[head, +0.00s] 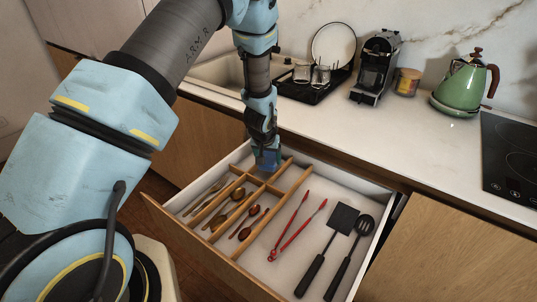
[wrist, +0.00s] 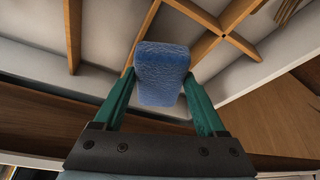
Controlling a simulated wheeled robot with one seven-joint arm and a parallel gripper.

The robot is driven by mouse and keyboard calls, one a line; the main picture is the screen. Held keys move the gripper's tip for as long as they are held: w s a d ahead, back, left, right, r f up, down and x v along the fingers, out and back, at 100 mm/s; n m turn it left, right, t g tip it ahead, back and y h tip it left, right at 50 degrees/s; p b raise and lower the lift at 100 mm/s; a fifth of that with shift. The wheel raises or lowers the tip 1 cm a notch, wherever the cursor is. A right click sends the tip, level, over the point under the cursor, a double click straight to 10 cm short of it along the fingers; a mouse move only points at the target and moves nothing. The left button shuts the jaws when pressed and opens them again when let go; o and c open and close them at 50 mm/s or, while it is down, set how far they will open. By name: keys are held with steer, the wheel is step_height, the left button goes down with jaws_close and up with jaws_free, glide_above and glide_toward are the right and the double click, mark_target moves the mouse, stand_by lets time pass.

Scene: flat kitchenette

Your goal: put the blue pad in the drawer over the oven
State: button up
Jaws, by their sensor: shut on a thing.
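The blue pad (wrist: 162,68) is a rough-textured block held between the two green fingers of my gripper (wrist: 160,78). In the head view the pad (head: 268,160) shows small and dark blue beneath my gripper (head: 266,150), at the back of an open drawer (head: 254,266). The wrist view shows it over the drawer's wooden dividers. I cannot tell whether it touches the drawer or a divider. No oven can be made out in either view.
The drawer holds spoons and other cutlery (head: 236,208) in divided slots, red tongs (head: 297,226), a black spatula (head: 343,219) and a slotted spoon (head: 364,225). Its back right floor is bare. The counter above holds a dish rack, coffee machine (head: 375,68), green kettle (head: 464,87) and hob (head: 512,155).

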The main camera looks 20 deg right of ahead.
steer(key=shift+f, duration=0.1)
steer(key=shift+f+b, duration=0.55)
steer(key=shift+b, duration=0.05)
steer(key=o, duration=1.4)
steer(key=shift+r, duration=0.1)
steer(key=shift+r, duration=0.1)
steer(key=shift+d+r+p, duration=0.1)
steer(key=shift+r+p, duration=0.55)
steer(key=shift+p, duration=0.15)
steer(key=shift+s+r+b, duration=0.15)
steer(key=shift+r+b, duration=0.15)
steer(key=shift+b, duration=0.25)
steer(key=b+v, duration=0.2)
steer(key=v, duration=0.8)
steer(key=shift+s+a+r+b, duration=0.2)
steer(key=shift+a+r+b, duration=0.05)
steer(key=shift+r+b, duration=0.1)
